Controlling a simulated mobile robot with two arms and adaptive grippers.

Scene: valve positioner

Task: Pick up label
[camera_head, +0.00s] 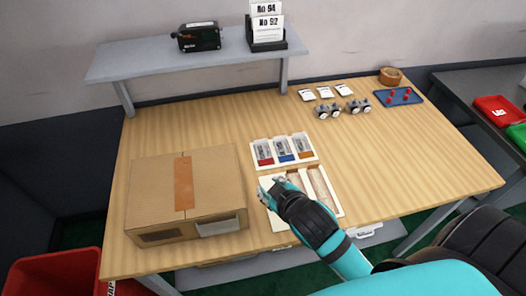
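White labels (267,26) printed "No 94" and "No 92" stand in a black holder (268,46) on the grey shelf at the back. Several small white cards (325,91) lie flat at the back of the wooden table. My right gripper (266,188) is low over the front of the table, at the left part of a white tray (337,211), well in front of the label holder. Its fingers are small in view, and I cannot tell whether they are open or hold anything. My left gripper is not in view.
A cardboard box (150,190) stands left of my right gripper. A tray with coloured packets (285,149) lies behind the gripper. Metal fittings (328,110), a blue tray (398,97) and a tape roll (391,76) are back right. A black device (199,37) sits on the shelf (150,63).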

